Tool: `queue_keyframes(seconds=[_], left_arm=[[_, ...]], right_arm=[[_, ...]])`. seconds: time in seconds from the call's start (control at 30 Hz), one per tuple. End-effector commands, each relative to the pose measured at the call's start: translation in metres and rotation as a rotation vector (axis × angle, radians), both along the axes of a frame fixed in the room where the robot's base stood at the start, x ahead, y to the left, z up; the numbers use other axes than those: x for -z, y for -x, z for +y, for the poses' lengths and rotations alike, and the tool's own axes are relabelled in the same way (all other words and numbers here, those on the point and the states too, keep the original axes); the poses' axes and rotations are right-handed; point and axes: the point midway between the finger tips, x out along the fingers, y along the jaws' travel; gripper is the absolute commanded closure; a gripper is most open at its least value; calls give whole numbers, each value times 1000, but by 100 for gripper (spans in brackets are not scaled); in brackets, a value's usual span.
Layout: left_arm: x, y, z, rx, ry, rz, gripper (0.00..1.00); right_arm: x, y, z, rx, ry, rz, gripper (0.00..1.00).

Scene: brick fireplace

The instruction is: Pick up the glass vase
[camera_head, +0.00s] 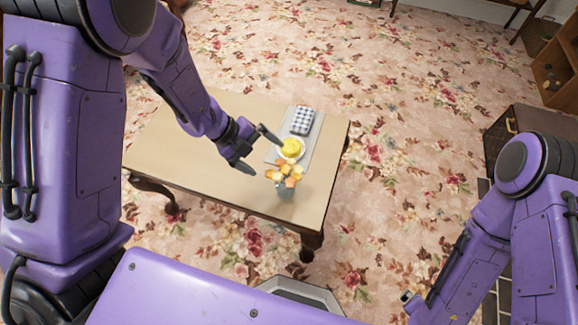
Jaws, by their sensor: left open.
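The glass vase (286,190) is a small, clear bluish vessel near the front right of the wooden table. It stands upright and holds orange-yellow flowers (286,172), which hide its rim from above. My left gripper (262,154) is open and empty, up and left of the vase in the camera_head view. Its dark fingers point right towards the flowers and a bowl. It appears apart from the vase. My right arm (480,245) shows at the lower right, but its gripper is not clearly in view.
The table (180,150) has bare room on its left. Behind the vase, a white bowl (300,157) with yellow contents and a blue-checked item (302,121) lie on a grey mat (318,142). A brown trunk (515,118) stands at right. Floral carpet (400,180) surrounds the table.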

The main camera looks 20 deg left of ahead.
Motion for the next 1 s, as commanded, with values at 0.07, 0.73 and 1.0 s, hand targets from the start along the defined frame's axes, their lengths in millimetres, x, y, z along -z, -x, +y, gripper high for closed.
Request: queue_keyframes(seconds=[0.07,0.73,1.0], left_arm=[[18,-1,-10,1,2,6,0],[73,-9,-58,-3,4,5,0],[72,-9,-58,-4,5,5,58]], right_arm=[[7,1,0,0,0,2,0],[21,1,0,0,-1,1,0],[21,1,0,0,-1,1,0]])
